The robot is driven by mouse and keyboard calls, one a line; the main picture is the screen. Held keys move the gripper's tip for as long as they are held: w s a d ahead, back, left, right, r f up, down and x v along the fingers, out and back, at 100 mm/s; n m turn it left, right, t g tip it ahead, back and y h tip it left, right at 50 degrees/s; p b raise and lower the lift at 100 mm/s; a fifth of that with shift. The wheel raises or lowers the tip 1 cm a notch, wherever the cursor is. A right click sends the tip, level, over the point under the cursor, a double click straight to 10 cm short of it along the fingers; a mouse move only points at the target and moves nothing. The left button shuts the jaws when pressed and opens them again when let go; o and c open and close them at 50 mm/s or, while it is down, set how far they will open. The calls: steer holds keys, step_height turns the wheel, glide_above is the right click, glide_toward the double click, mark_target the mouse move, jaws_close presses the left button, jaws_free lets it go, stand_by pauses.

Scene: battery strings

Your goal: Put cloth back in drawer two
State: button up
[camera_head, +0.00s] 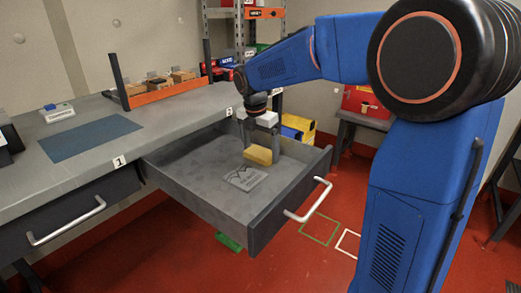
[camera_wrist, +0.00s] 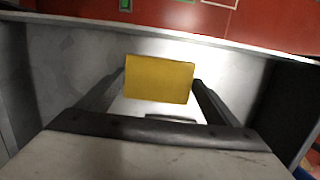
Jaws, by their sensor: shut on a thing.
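A yellow cloth (camera_head: 258,155), a small folded block, is held by my gripper (camera_head: 262,140) inside the open drawer (camera_head: 205,185), toward its right rear part. In the wrist view the cloth (camera_wrist: 160,79) sits between the two dark fingers of my gripper (camera_wrist: 160,92), which are shut on it. Whether the cloth touches the drawer floor, I cannot tell. The drawer is pulled out, with a white handle (camera_head: 308,201) on its front. A grey marking lies on the drawer floor.
The grey bench (camera_head: 190,98) left of the drawer carries a blue mat (camera_head: 90,137) and an orange-fronted rack (camera_head: 163,92). A closed drawer with a handle (camera_head: 66,222) is at lower left. Shelves (camera_head: 245,40) stand behind. Red floor (camera_head: 300,262) lies in front of the drawer.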

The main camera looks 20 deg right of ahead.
mark_target(257, 155)
steer(key=shift+f, duration=0.1)
steer(key=o, duration=0.9)
steer(key=r, duration=0.4)
steer(key=a+r, duration=0.1)
steer(key=r, duration=0.3)
steer(key=s+r, duration=0.1)
steer(key=r, duration=0.3)
steer(key=shift+a, duration=0.25)
